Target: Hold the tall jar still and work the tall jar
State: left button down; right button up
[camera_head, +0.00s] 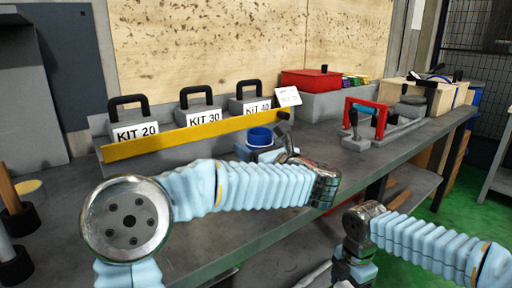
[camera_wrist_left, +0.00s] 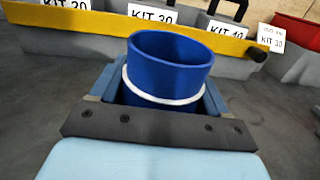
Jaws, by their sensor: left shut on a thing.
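The tall jar is a blue, open-topped cylinder (camera_head: 260,136) with a white ring around it. It stands upright near the middle of the head view and fills the centre of the left wrist view (camera_wrist_left: 168,75). My left gripper (camera_head: 266,152) is shut on the jar, with one finger on each side, as the left wrist view shows (camera_wrist_left: 160,108). The jar's lower part is hidden by the gripper. My right gripper (camera_head: 354,266) hangs low at the bottom right of the head view, away from the jar. Its fingers are not clear.
A yellow bar (camera_head: 190,136) runs just behind the jar, in front of the grey KIT 20, KIT 30 and KIT 40 boxes. A red box (camera_head: 312,80) and a red-handled fixture (camera_head: 368,112) stand to the right. The grey bench (camera_head: 250,225) is bare towards its front edge.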

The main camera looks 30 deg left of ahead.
pick_arm(q)
jog(key=shift+f+b, duration=0.15)
jog(key=shift+b, duration=0.2)
grip_release()
